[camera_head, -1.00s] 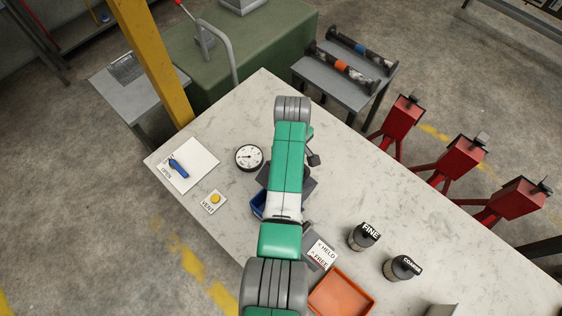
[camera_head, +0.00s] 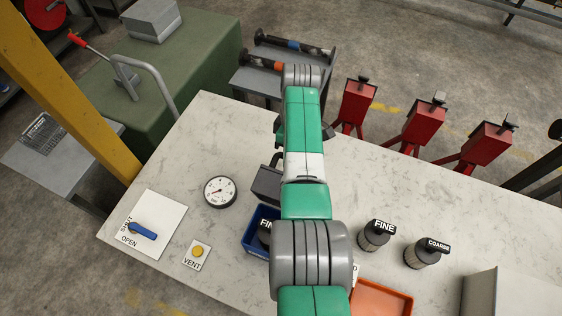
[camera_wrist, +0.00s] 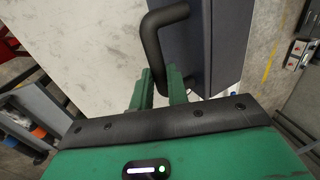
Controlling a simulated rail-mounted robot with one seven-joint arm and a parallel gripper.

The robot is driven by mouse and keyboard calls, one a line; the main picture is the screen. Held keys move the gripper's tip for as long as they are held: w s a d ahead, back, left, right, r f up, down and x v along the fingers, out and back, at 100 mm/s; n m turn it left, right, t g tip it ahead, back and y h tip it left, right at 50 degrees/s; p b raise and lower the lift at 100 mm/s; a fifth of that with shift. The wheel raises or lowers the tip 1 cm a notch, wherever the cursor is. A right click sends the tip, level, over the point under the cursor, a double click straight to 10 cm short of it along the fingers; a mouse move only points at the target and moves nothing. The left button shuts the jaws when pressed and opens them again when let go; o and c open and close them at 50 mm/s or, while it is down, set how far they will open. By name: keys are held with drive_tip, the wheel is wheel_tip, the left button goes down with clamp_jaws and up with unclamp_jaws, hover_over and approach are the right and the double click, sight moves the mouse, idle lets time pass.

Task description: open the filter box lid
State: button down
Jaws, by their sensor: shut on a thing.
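The blue filter box (camera_head: 251,242) stands on the bench in the head view, partly hidden by my arm. Its dark grey lid (camera_head: 266,184) is raised at the box's far side, and a filter (camera_head: 264,232) with a partly hidden label shows inside. In the wrist view the lid is a blue-grey panel (camera_wrist: 212,35) with a bent black handle (camera_wrist: 152,42). My gripper (camera_wrist: 160,88) is shut on the lower part of this handle. In the head view my arm hides the fingertips.
A gauge (camera_head: 220,192), a blue valve lever (camera_head: 142,231) and a yellow VENT button (camera_head: 198,251) are left of the box. FINE (camera_head: 376,236) and COARSE (camera_head: 425,254) canisters and an orange tray (camera_head: 380,301) are right.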

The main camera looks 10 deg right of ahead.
drive_tip(key=f+b, duration=0.1)
drive_tip(key=b, duration=0.4)
drive_tip(key=w+g+b, duration=0.1)
drive_tip(key=b, duration=0.5)
drive_tip(key=shift+w+d+f+y, duration=0.2)
drive_tip(key=shift+d+f+y, duration=0.1)
drive_tip(key=shift+d+f, duration=0.1)
drive_tip(key=b, duration=0.4)
drive_tip(key=shift+r, duration=0.35)
drive_tip(key=shift+s+r, duration=0.1)
drive_tip(key=shift+r, duration=0.1)
